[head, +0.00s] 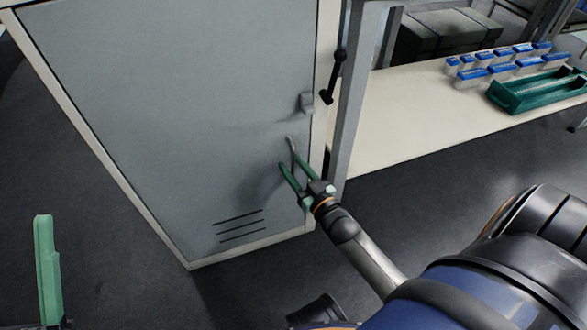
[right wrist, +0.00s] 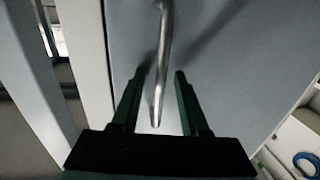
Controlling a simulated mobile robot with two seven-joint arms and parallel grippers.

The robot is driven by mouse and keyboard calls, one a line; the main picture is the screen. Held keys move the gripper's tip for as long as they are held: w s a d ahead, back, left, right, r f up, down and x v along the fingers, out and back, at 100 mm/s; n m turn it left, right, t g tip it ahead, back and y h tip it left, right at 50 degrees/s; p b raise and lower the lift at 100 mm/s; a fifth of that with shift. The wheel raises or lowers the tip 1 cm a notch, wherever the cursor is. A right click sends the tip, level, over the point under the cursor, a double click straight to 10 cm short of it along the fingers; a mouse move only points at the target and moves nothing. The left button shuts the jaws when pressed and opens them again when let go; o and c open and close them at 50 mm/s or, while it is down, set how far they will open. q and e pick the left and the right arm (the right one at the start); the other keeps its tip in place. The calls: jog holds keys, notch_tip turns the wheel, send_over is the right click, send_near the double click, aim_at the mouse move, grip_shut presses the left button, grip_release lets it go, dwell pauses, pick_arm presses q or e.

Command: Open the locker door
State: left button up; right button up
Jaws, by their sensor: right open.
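The locker door (head: 185,90) is a grey-blue panel with vent slots near its bottom, and it looks shut in its pale frame. My right gripper (head: 287,154) is open in front of the door's right side, low down. In the right wrist view, a silver bar handle (right wrist: 164,45) on the door (right wrist: 225,75) runs down between the open fingers of my right gripper (right wrist: 160,73). The fingers stand on either side of the bar; contact is not visible. One green finger of my left gripper (head: 46,265) shows at the lower left, away from the door.
A small grey latch piece (head: 307,102) sits at the door's right edge, and a black lever (head: 334,77) is near the grey post (head: 353,95). A pale bench (head: 420,110) to the right holds a green tray (head: 540,92) and several blue-topped boxes (head: 502,68). The dark floor left of the locker is clear.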

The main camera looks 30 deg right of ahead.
grip_shut()
dwell(0.3)
dwell(1.1)
